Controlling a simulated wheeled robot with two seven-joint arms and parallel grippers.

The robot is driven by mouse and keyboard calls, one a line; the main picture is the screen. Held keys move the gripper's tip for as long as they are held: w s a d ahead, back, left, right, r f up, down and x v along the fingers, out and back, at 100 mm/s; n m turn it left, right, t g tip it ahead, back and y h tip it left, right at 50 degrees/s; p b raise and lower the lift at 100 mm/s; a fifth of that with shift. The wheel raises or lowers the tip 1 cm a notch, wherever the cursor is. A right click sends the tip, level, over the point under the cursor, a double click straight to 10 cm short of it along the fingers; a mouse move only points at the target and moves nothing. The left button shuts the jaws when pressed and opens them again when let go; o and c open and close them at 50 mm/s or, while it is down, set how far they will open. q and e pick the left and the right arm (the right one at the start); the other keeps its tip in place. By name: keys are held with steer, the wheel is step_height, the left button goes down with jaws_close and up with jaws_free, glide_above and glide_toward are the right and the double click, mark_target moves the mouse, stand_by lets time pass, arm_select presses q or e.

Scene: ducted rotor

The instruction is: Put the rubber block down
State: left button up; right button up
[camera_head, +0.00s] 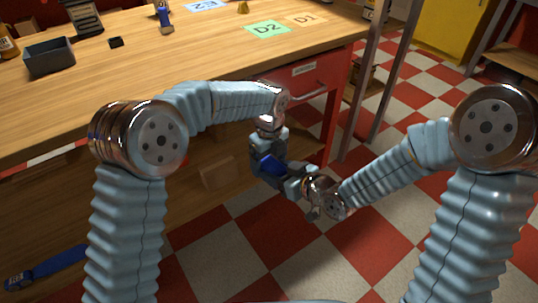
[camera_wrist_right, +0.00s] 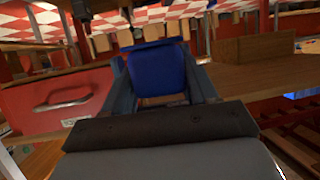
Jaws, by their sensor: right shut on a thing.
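A dark blue block (camera_head: 268,165), which looks like the rubber block, is in the air in front of the workbench, below its top. My right gripper (camera_head: 274,170) is shut on it. In the right wrist view the blue block (camera_wrist_right: 158,74) sits between the two fingers. My left gripper (camera_head: 270,142) points down just above the block, close to my right gripper. Whether its fingers are open or shut, or touch the block, I cannot tell.
The wooden workbench (camera_head: 200,62) carries a dark grey tray (camera_head: 50,58), a small black block (camera_head: 115,42), a green D2 mat (camera_head: 267,29), an orange D1 mat (camera_head: 305,20) and a blue mat (camera_head: 205,5). A red drawer (camera_head: 305,82) is at its front. The bench space before the D2 mat is clear.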

arm_select(q)
steer(key=shift+c, duration=0.2)
steer(key=shift+d, duration=0.1)
steer(key=c, duration=1)
arm_select(e)
steer(key=shift+a, duration=0.15)
arm_select(q)
steer(key=shift+d+r, duration=0.1)
steer(key=shift+c, duration=0.9)
arm_select(e)
steer(key=o, duration=1.1)
steer(key=shift+s, duration=0.1)
steer(key=shift+o, duration=0.2)
